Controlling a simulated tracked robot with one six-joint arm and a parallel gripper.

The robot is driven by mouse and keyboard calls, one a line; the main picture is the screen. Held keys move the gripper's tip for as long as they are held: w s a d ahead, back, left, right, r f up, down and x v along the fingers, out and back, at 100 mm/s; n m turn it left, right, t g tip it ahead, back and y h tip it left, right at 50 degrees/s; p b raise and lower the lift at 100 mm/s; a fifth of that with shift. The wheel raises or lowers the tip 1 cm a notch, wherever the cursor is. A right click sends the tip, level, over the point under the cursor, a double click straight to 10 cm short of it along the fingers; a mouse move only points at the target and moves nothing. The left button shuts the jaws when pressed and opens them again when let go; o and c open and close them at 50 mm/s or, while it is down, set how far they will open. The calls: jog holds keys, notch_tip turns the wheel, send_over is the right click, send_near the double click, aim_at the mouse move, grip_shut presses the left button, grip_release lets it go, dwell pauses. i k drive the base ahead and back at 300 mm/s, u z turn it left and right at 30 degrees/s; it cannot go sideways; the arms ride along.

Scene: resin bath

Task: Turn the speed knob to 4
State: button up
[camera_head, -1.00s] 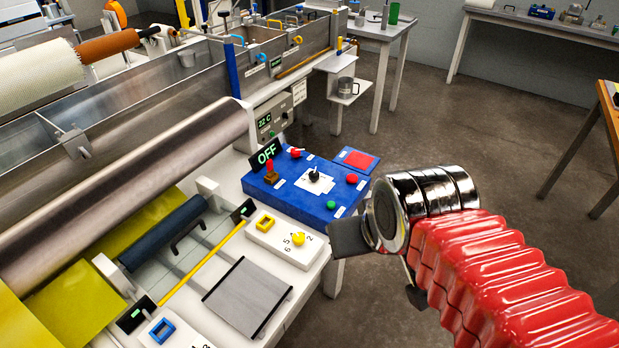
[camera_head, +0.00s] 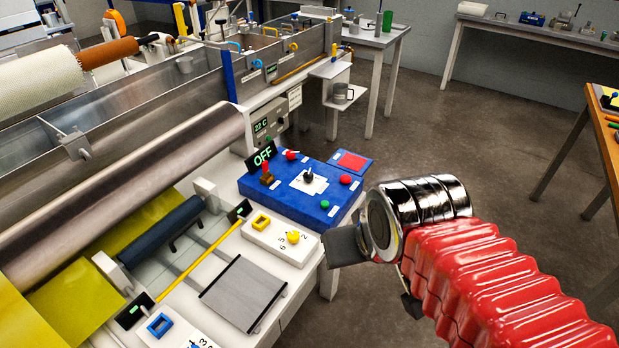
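A blue control panel (camera_head: 288,196) stands on the bench at picture centre. It bears a black knob (camera_head: 308,176) on a white dial plate, whose markings are too small to read. A green "OFF" display (camera_head: 263,155) stands at its back left. A white box in front of it has a yellow knob (camera_head: 293,238) with the numbers 2, 5 and 6 visible around it. I cannot tell which knob is the speed knob. My gripper (camera_head: 374,279) is open and empty, right of the yellow knob and in front of the blue panel, touching neither.
The panel also carries red buttons (camera_head: 346,180), a green button (camera_head: 325,204) and a red lever (camera_head: 266,171). A grey plate (camera_head: 243,292) lies at the bench front. A long roller (camera_head: 120,190) lies at left. Open floor (camera_head: 480,150) is to the right.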

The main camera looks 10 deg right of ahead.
aim_at(308, 177)
jog(key=k, duration=1.2)
jog(key=z, duration=0.35)
jog(key=i, duration=1.5)
jog(key=u, duration=0.7)
jog(key=i, duration=0.75)
jog(key=u, duration=0.5)
